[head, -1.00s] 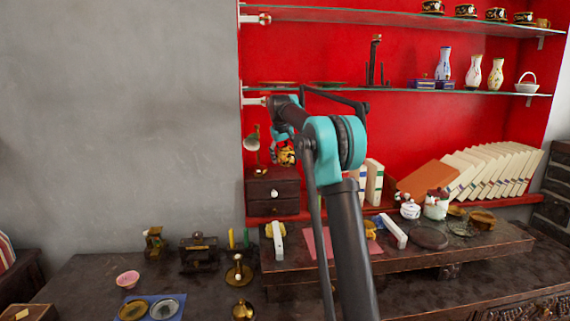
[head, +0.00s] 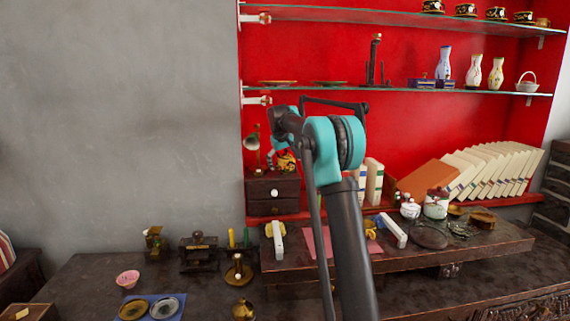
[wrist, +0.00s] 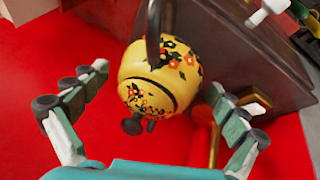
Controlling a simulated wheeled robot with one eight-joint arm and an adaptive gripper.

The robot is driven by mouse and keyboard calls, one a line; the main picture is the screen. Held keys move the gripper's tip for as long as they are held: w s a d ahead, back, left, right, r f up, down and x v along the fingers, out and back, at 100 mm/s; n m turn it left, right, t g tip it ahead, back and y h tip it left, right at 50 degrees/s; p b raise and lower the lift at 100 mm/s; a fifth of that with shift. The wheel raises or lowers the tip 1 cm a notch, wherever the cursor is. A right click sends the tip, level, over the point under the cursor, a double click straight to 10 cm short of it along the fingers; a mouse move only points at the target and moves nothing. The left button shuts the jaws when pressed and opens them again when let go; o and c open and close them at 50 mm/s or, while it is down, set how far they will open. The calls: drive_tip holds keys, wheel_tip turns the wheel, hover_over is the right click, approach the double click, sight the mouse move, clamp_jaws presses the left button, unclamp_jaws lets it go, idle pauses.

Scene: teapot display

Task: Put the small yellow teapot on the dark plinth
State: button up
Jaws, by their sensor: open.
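The small yellow teapot (wrist: 152,78) has red and orange flowers and a dark handle. In the wrist view it lies between the two spread fingers of my gripper (wrist: 157,88), with visible gaps on both sides. In the head view the teapot (head: 286,163) shows small and partly hidden by my arm, at the top of the dark drawer chest (head: 288,187). My gripper is open and holds nothing. A dark round disc (head: 430,237) lies on the low bench; I cannot tell whether it is the dark plinth.
A brass lamp-like piece (head: 252,142) stands left of the teapot. A glass shelf (head: 400,90) runs above it. Books (head: 374,182) stand to the right. The bench (head: 400,262) holds several small items. The chest's dark side is close in the wrist view (wrist: 240,50).

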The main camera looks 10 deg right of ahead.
drive_tip(key=v, duration=1.2)
drive_tip(key=s+d+f+m, duration=0.1)
drive_tip(key=s+d+f, duration=0.1)
drive_tip(key=s+f, duration=1)
drive_tip(key=s+d+f+m+y, duration=0.1)
drive_tip(key=s+d+f, duration=0.1)
drive_tip(key=s+f, duration=1)
drive_tip(key=s+d+f+m, duration=0.1)
drive_tip(key=s+f, duration=1.1)
drive_tip(key=s, duration=1.5)
drive_tip(key=shift+d+g+y, duration=0.4)
drive_tip(key=shift+d, duration=0.2)
